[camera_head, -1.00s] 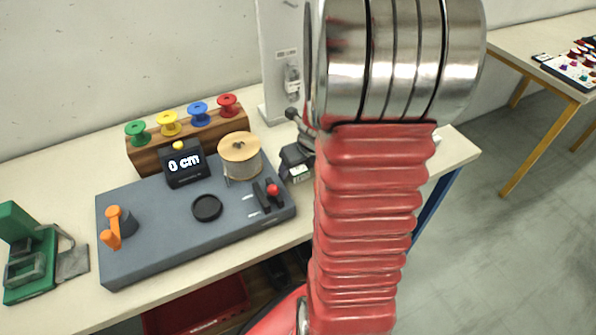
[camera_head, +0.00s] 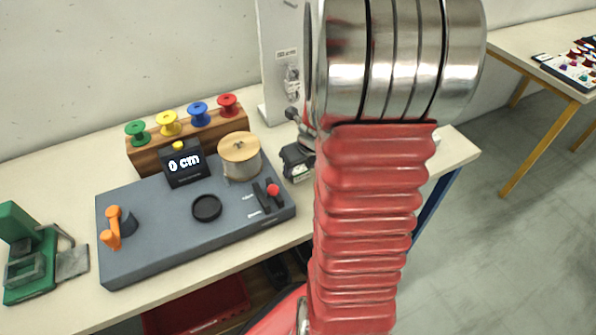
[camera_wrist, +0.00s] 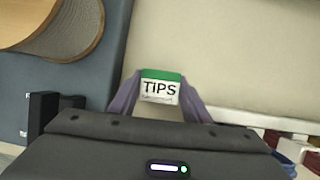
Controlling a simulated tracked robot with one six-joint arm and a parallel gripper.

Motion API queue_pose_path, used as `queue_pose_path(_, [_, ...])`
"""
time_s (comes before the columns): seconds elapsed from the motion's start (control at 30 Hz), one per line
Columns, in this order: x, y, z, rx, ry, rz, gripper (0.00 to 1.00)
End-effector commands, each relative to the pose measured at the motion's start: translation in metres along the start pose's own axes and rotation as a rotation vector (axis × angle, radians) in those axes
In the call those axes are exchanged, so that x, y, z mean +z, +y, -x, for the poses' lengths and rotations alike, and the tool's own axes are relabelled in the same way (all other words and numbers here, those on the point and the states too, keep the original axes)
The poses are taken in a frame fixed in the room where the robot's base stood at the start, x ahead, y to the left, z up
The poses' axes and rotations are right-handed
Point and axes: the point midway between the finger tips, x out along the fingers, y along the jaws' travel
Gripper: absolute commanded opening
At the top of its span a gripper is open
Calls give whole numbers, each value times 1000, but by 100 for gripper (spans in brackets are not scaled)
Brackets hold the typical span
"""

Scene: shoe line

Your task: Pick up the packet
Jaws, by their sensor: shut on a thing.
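The packet (camera_wrist: 160,88) is a small white packet with a green top band and the word TIPS, seen in the wrist view. My gripper (camera_wrist: 160,98) has one finger on each side of it and is shut on it.
A grey-blue machine base (camera_head: 150,240) with a wooden-topped spool (camera_head: 240,158), a 0 cm display (camera_head: 185,163) and levers stands on the table. Coloured spools sit on a wooden rack (camera_head: 150,160) behind. A green device (camera_head: 30,265) stands at left. Bare tabletop shows beside the packet in the wrist view.

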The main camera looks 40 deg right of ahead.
Motion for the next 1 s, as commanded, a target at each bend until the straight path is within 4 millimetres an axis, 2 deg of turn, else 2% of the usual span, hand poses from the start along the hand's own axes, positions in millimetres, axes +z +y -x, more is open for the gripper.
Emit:
queue_pose_path(0.17, [0,0,0,0,0,0,19])
queue_pose_path(0.57, [4,0,7,0,-2,0,19])
queue_pose_path(0.77, [14,0,30,-2,-5,2,19])
queue_pose_path(1.0, [30,0,69,-2,-5,1,19])
